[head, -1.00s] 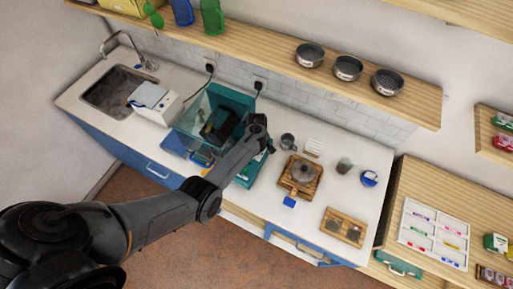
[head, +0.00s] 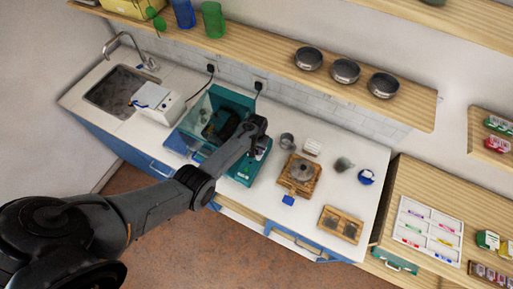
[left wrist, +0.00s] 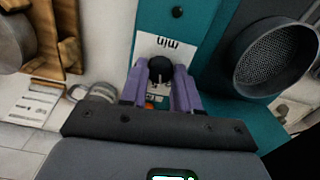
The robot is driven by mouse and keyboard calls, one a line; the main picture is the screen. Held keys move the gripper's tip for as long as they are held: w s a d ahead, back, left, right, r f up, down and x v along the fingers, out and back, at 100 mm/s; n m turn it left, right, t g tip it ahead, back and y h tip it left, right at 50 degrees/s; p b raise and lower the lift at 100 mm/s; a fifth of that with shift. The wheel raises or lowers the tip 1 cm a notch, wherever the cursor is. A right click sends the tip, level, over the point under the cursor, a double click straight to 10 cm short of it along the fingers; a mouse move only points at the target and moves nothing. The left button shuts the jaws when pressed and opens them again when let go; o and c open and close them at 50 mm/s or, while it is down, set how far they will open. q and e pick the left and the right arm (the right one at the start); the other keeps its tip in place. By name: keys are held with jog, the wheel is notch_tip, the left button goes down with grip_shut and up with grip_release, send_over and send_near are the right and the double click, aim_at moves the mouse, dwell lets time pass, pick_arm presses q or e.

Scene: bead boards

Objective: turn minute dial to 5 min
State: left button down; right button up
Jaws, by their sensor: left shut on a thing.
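The minute dial (left wrist: 161,69) is a small black knob with a light pointer line. It sits on a white label that reads "min" upside down, on the teal machine (left wrist: 148,18). My left gripper (left wrist: 160,84) has its purple fingers on both sides of the dial and is shut on it. The dial's scale marks are mostly hidden or too small to read. In the head view the teal machine (head: 235,97) stands on the counter, and my left gripper (head: 257,153) is at its front right part, hiding the dial. My right gripper is not in view.
A second black knob (left wrist: 177,12) is on the same panel. A dark mesh basket (left wrist: 280,58) is close on the right in the wrist view. A metal cup (head: 287,141) and a wooden stand (head: 291,187) are right of the machine. A shelf (head: 262,48) runs above.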

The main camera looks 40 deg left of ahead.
aim_at(257, 150)
pick_arm(q)
jog(key=shift+m, duration=0.8)
jog(key=c, duration=0.8)
grip_release()
jog(key=shift+r+p, duration=0.5)
jog(key=shift+r, duration=4.9)
